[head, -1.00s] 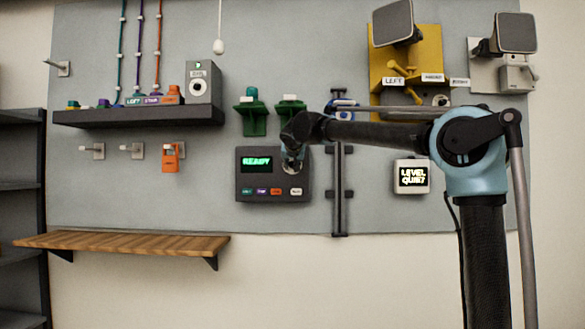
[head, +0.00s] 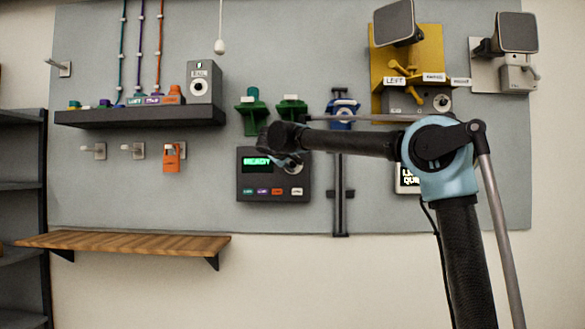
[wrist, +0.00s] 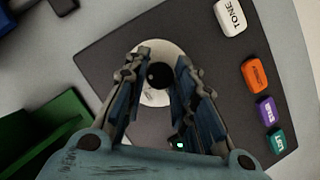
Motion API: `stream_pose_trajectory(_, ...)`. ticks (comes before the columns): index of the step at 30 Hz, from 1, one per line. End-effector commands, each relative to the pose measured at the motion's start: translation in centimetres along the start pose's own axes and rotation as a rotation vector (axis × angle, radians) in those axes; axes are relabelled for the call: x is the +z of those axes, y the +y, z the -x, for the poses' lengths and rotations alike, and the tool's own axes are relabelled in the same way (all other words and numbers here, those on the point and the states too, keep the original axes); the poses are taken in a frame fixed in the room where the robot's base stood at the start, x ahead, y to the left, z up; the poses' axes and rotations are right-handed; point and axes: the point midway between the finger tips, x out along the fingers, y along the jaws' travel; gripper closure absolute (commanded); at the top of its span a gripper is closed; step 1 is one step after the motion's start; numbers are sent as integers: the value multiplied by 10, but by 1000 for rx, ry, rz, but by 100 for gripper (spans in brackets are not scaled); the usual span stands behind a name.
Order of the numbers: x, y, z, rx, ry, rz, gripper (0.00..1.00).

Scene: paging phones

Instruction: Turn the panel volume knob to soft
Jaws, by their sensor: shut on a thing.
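The dark panel (head: 246,182) is on the wall, with a green READY display (head: 256,162), partly covered by my gripper, and a row of coloured buttons below. Its volume knob (wrist: 158,75), a dark cap on a pale round disc (wrist: 152,55), lies between my fingertips in the wrist view. My gripper (wrist: 160,68) is shut on the knob, one finger on each side. The knob's setting cannot be read.
A green holder (wrist: 45,130) is close beside my gripper in the wrist view. A dark vertical rail (head: 338,195) stands right of the panel. A level display (head: 406,178) is partly behind my arm. A wooden shelf (head: 120,242) is lower left.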

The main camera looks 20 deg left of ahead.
Motion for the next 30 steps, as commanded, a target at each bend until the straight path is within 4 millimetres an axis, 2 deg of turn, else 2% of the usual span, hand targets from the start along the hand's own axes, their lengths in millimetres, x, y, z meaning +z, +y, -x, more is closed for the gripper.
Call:
stream_pose_trajectory(18,2,-6,0,224,-19,534,99)
stream_pose_trajectory(30,3,-8,-1,338,-28,806,99)
